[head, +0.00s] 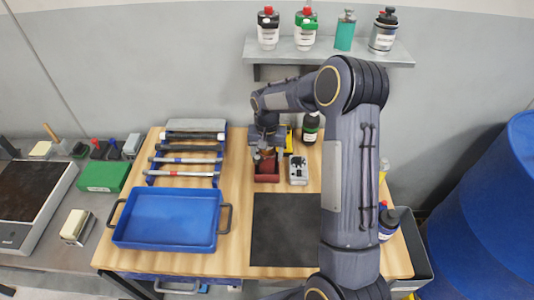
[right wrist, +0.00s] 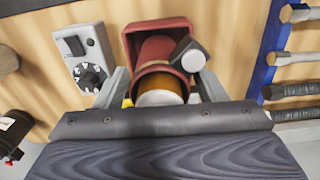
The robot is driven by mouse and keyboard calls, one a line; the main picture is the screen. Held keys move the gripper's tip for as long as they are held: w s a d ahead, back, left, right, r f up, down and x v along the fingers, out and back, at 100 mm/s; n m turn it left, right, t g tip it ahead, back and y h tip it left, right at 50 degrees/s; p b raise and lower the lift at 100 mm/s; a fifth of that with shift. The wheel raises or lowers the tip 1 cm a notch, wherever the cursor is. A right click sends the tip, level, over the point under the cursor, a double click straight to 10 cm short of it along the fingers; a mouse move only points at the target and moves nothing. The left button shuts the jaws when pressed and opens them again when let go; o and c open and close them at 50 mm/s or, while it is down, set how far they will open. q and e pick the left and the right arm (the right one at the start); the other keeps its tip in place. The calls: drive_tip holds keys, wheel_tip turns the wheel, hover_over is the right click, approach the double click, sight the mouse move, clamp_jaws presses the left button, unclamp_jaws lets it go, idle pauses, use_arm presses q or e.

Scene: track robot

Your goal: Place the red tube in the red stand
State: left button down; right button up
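The red stand (head: 266,172) is a small dark-red block on the wooden table, left of the grey dial box. In the right wrist view the red stand (right wrist: 150,27) shows at the top middle. The red tube (right wrist: 157,50) appears to sit in it, with an orange-brown band (right wrist: 160,97) at its near end. My right gripper (head: 266,150) is at the stand. In the wrist view its two fingers (right wrist: 163,88) stand apart on either side of the tube, apparently without gripping it. The tube's lower end is hidden. My left gripper is not in view.
A grey dial box (head: 298,170) stands right beside the stand. A rack of tools (head: 187,160) and a blue tray (head: 168,218) are at the left. A black mat (head: 285,230) lies in front, bare. A bottle (head: 311,127) stands behind. A wall shelf (head: 290,52) is above.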

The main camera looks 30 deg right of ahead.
drive_tip(key=shift+o, duration=0.2)
drive_tip(key=shift+r+p, duration=0.45)
drive_tip(key=shift+r, duration=0.1)
wheel_tip(320, 180, up, 5)
drive_tip(key=p, duration=0.3)
drive_tip(key=shift+r, duration=0.15)
wheel_tip(320, 180, up, 6)
drive_tip(key=shift+f+p, duration=0.1)
drive_tip(key=shift+p, duration=0.45)
drive_tip(key=s+a+r+n+t+y, duration=0.1)
drive_tip(key=s+a+r, duration=0.1)
drive_tip(key=s+r, duration=0.35)
drive_tip(key=s+a+r+n+t+y, duration=0.1)
drive_tip(key=s+a+r+t, duration=0.15)
drive_tip(key=s, duration=0.55)
drive_tip(key=s+a+r+n+t+y, duration=0.1)
drive_tip(key=s+a+r, duration=0.1)
drive_tip(key=s+r, duration=0.35)
drive_tip(key=s+a+f+n+t, duration=0.1)
drive_tip(key=s+a+f, duration=0.3)
drive_tip(key=s, duration=0.6)
drive_tip(key=shift+a+f+n+y, duration=0.2)
drive_tip(key=shift+a+n+y, duration=0.2)
drive_tip(key=shift+a+n, duration=0.1)
